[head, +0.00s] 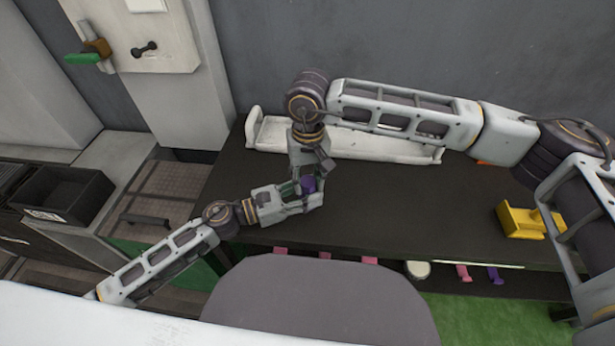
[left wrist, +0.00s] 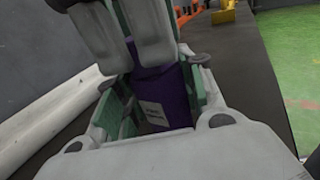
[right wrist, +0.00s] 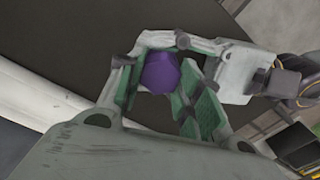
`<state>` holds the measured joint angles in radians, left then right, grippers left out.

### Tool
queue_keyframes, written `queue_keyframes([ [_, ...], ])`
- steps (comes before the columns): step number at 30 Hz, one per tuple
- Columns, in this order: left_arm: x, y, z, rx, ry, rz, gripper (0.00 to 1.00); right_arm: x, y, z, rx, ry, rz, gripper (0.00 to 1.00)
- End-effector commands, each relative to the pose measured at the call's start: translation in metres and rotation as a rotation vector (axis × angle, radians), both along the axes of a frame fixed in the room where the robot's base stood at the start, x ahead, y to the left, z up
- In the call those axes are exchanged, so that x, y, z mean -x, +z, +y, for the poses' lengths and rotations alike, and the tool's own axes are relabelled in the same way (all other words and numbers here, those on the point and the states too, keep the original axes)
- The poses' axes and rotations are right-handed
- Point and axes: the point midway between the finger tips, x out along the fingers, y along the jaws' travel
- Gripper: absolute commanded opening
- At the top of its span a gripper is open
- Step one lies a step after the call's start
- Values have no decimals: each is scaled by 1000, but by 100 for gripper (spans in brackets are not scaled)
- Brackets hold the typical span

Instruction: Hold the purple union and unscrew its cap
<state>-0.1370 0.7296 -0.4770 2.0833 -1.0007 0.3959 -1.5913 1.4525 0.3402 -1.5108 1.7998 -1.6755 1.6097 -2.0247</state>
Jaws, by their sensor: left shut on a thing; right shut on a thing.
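The purple union (head: 309,184) is held above the dark table, small and mostly covered by my grippers in the head view. My left gripper (head: 300,194) comes in from the left and is shut on its body. In the left wrist view the purple body (left wrist: 168,88) has a white label and sits between the green pads. My right gripper (head: 308,178) reaches down from above and is shut on the purple cap end. In the right wrist view a six-sided purple cap (right wrist: 158,72) shows between its green pads. The joint between cap and body is hidden.
A long white tray (head: 270,134) lies along the table's back edge. A yellow object (head: 520,222) stands at the right of the dark table (head: 400,205). A shelf below holds pink and purple pieces. A black bin (head: 75,193) stands at the left.

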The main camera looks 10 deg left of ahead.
Motion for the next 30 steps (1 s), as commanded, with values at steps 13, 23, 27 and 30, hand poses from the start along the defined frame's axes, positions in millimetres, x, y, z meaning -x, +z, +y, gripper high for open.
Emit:
queue_keyframes([
  [13,-4,0,4,-3,11,1,0,0,-4,-6,17,165,5,0],
  [23,-3,0,3,-2,9,0,0,0,-3,-5,15,164,4,58],
  [27,-2,-1,2,-2,6,1,0,0,-2,-3,11,164,3,60],
  [30,-1,-1,2,-2,4,1,0,0,-2,-3,10,165,1,60],
])
